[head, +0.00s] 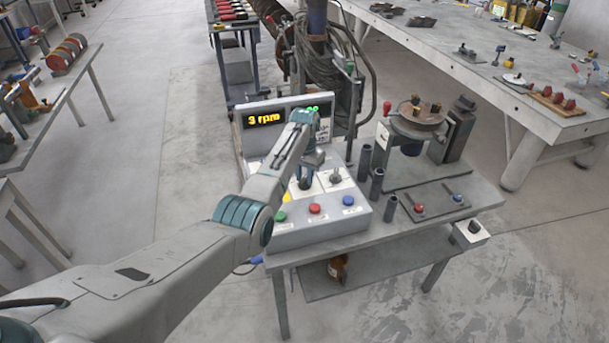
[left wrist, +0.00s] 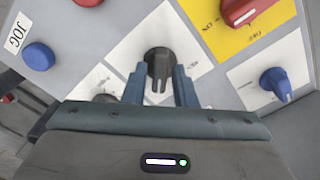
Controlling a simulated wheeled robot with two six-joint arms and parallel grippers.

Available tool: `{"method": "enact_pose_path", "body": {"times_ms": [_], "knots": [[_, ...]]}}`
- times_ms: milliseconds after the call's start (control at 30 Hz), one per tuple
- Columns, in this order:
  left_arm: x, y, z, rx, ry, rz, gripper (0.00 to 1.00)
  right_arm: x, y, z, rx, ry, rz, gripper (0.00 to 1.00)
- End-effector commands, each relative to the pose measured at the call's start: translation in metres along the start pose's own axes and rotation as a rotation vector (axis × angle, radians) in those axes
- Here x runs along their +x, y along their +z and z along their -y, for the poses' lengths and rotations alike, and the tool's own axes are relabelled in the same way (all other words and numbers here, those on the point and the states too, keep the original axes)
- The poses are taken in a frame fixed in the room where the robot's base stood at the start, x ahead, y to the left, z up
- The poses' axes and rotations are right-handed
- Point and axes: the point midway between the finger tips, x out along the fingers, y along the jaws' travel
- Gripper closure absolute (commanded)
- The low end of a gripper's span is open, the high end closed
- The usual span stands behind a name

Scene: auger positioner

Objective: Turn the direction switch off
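The control box (head: 350,214) stands on the left of the bench. My left gripper (head: 305,184) reaches down over its sloped panel. In the left wrist view, a black rotary switch (left wrist: 160,62) on a white plate sits between the two fingers of my left gripper (left wrist: 160,80). The fingers stand on either side of it with narrow gaps, and its pointer with a white line points toward the gripper body. Its label is not readable. Another black knob (head: 336,178) on a white plate sits to the right in the head view. My right gripper is not in view.
A red switch (left wrist: 243,10) on a yellow ON/OFF plate and a blue knob (left wrist: 275,82) are close by. The JOG button (left wrist: 38,57) is blue. The lit display (head: 265,119) reads 3 rpm. A round turntable (head: 418,116) stands at the bench's back right.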

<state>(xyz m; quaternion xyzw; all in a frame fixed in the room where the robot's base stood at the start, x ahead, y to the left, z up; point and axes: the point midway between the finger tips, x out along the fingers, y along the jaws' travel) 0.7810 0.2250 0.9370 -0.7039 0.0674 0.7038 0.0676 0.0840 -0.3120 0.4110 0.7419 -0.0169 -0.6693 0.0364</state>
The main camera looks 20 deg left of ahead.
Motion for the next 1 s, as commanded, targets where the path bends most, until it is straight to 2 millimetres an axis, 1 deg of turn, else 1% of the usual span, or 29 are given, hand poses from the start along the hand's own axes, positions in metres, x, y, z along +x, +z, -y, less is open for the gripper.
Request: {"method": "enact_pose_path", "body": {"times_ms": [33, 100, 133, 367, 567, 767, 1000], "knots": [[0.000, 0.000, 0.000, 0.000, 0.000, 0.000, 0.85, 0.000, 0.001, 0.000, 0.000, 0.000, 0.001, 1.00], [0.000, 0.000, 0.000, 0.000, 0.000, 0.000, 0.99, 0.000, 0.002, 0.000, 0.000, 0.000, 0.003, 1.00], [0.000, 0.000, 0.000, 0.000, 0.000, 0.000, 1.00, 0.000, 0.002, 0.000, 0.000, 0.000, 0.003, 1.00], [-0.001, 0.000, 0.000, -0.010, 0.000, 0.000, 1.00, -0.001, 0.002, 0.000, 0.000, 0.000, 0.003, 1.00], [-0.002, 0.000, 0.000, -0.077, 0.000, 0.002, 1.00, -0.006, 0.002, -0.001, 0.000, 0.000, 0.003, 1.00], [-0.003, 0.000, 0.000, -0.215, 0.000, 0.001, 1.00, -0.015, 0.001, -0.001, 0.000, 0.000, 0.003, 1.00], [-0.003, -0.001, 0.000, -0.422, 0.000, 0.000, 1.00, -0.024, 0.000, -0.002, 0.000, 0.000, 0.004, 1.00]]}}
